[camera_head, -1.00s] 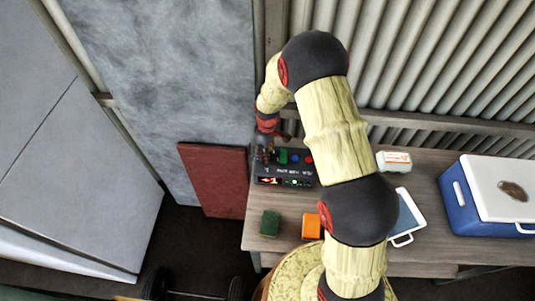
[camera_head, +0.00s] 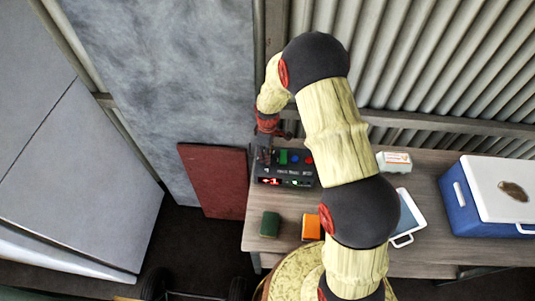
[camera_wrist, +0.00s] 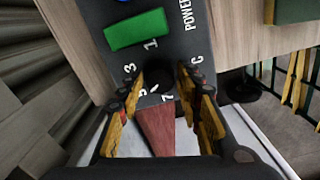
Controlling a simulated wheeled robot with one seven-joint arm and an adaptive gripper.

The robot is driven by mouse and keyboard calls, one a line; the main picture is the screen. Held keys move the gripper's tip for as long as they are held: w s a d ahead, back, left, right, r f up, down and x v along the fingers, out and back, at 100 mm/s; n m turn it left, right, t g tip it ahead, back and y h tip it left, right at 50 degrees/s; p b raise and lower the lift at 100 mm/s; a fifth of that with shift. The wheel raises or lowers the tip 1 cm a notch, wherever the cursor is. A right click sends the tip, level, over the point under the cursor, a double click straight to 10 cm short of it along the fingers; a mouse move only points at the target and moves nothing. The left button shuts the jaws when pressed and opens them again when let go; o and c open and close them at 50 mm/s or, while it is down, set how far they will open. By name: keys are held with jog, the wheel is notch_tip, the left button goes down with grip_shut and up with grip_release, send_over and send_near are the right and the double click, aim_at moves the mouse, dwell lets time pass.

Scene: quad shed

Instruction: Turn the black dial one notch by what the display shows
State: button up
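A black control box (camera_head: 287,172) stands on the left part of the bench. Its front has a lit red display (camera_head: 269,181) and a green light (camera_head: 296,183); the marks are too small to read for certain. In the wrist view, the black dial (camera_wrist: 160,76) has a pale pointer line and white marks around it, among them 1, 3, 5, 7 and C. My gripper (camera_wrist: 161,82) has its yellow-and-black fingers on either side of the dial, slightly open. Whether they touch it is hard to tell. In the head view, my gripper (camera_head: 265,156) is over the box's left end.
A green button (camera_wrist: 136,30) lies beside the dial. A green block (camera_head: 269,224) and an orange block (camera_head: 311,227) are on the bench in front. A white-and-orange box (camera_head: 394,161), a white-rimmed tray (camera_head: 408,218) and a blue cooler (camera_head: 462,205) stand right. A red board (camera_head: 215,180) leans left.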

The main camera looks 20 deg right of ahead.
jog(key=shift+o, duration=1.3)
jog(key=shift+r, duration=0.15)
notch_tip(320, 180, up, 12)
